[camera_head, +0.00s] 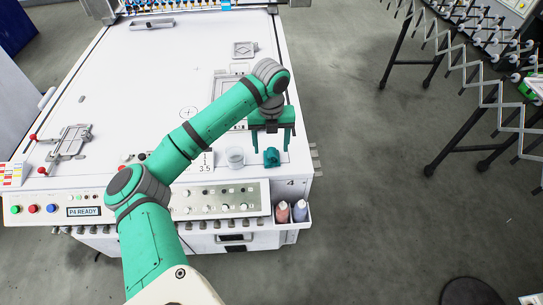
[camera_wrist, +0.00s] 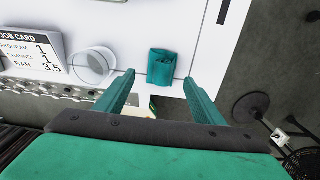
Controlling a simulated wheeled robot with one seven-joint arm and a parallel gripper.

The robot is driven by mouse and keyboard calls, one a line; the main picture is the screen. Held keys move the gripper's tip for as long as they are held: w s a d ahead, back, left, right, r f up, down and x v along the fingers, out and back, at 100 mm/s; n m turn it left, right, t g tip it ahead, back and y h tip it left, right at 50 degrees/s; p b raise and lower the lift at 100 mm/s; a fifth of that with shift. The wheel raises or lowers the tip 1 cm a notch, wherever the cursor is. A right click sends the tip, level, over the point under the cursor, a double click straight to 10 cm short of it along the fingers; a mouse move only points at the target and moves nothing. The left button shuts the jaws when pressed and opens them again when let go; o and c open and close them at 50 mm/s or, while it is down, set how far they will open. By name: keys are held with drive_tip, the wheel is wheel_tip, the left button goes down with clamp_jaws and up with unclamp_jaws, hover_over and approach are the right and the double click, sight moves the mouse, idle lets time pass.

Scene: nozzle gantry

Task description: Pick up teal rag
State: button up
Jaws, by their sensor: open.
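No contact with the rag is visible.
A clear round cup (camera_head: 235,157) stands left of the rag, with a job card (camera_head: 206,160) beyond it. The white machine table (camera_head: 130,90) has a front control panel (camera_head: 220,200). Two bottles (camera_head: 299,211) sit in a holder below the corner.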

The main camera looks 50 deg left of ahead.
sight(271, 151)
drive_tip(key=shift+w+f, duration=0.2)
drive_tip(key=shift+f, duration=2)
drive_tip(key=c, duration=1.1)
drive_tip(key=shift+w, duration=0.15)
drive_tip(key=shift+s+a+r, duration=0.15)
drive_tip(key=shift+s, duration=0.1)
drive_tip(key=shift+r, duration=0.25)
drive_tip(key=shift+w+d+r, duration=0.1)
drive_tip(key=shift+d+r, duration=0.05)
drive_tip(key=shift+r, duration=0.45)
drive_tip(key=shift+w+d+r, duration=0.1)
drive_tip(key=shift+r, duration=0.45)
drive_tip(key=s+a+r, duration=0.4)
drive_tip(key=s+r, duration=0.1)
drive_tip(key=s+a+r, duration=0.5)
drive_tip(key=shift+s+a, duration=0.3)
drive_tip(key=shift+s, duration=0.05)
